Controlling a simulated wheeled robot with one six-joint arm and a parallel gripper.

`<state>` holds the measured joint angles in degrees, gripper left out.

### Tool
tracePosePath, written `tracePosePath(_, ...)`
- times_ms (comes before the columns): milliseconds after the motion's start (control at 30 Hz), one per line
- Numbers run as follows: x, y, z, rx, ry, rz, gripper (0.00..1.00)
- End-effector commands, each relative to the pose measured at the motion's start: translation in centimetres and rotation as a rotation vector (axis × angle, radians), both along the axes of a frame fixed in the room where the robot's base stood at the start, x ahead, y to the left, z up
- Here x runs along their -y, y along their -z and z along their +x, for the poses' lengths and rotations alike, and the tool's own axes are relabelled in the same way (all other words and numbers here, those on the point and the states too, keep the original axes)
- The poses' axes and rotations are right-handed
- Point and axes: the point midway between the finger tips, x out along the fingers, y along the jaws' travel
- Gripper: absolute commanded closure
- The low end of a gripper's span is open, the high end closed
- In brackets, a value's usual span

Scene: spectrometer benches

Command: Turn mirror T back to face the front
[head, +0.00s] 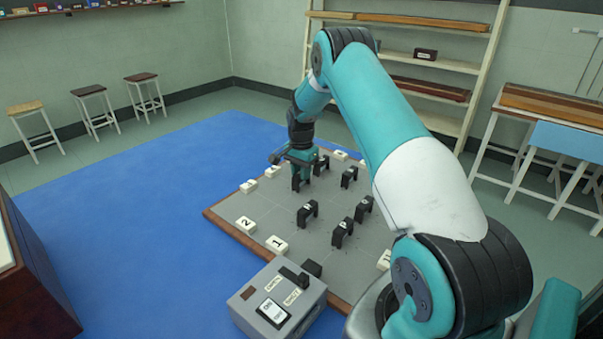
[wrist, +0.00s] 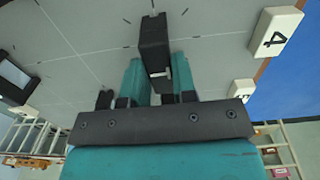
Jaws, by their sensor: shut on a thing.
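My gripper (head: 301,160) points down at the far left part of the grey board (head: 268,205). In the wrist view its two teal fingers (wrist: 160,82) stand on either side of a black mirror mount (wrist: 154,42) and are shut on it. The mount is near the board's surface; I cannot tell whether it touches. Its letter is hidden, so I cannot tell whether it is mirror T. Other black mounts stand on the board, one close to my gripper (head: 321,165), others farther right (head: 349,177) and nearer (head: 307,212); their letters are too small to read.
White number blocks line the board's edges, including block 2 (head: 245,225) and block 1 (head: 277,245); block 4 (wrist: 275,32) shows in the wrist view. A grey switch box (head: 278,302) stands at the near edge. Blue floor (head: 130,210) lies clear to the left.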

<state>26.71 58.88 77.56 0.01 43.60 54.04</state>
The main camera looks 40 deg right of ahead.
Motion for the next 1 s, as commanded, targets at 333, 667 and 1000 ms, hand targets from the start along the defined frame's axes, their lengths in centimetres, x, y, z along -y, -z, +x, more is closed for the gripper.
tracePosePath(333,0.01,-0.12,0.08,0.002,0.039,-0.001,0.98)
tracePosePath(667,0.01,-0.13,0.09,0.003,0.039,-0.001,0.61)
tracePosePath(1000,0.01,-0.12,0.03,0.001,0.038,-0.001,0.49)
